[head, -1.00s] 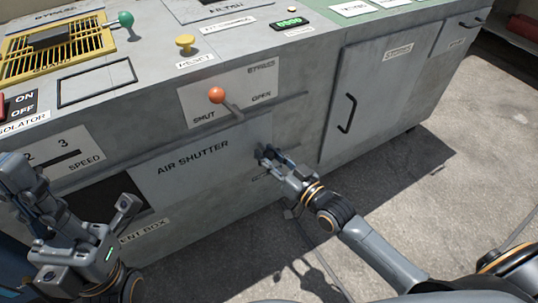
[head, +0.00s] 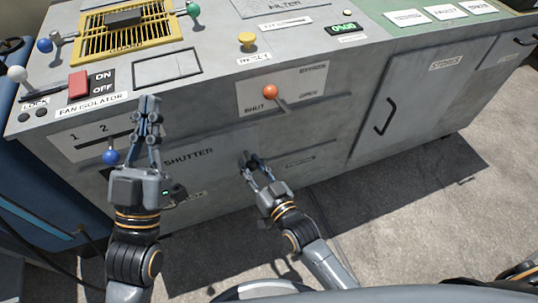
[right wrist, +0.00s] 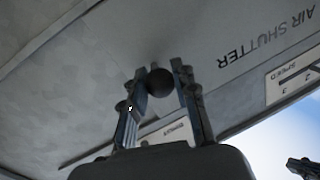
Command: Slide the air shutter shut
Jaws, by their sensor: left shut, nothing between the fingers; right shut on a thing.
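The air shutter (head: 215,150) is a grey sliding panel on the front of the grey cabinet. Its lettering is partly hidden by my left gripper, and it also shows in the right wrist view (right wrist: 225,88). My right gripper (head: 248,160) is shut on the shutter's dark round knob (right wrist: 160,82), which sits between its fingers in the right wrist view. My left gripper (head: 150,104) is shut and empty, pointing up in front of the cabinet. It hides the shutter's left part, so I cannot tell how much opening is left there.
An orange-knobbed lever (head: 269,91) stands on a plate above the shutter. A blue-knobbed speed slider (head: 110,157) is close to my left gripper. A stores door (head: 400,105) with a black handle is to the right. The concrete floor (head: 420,215) in front is clear.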

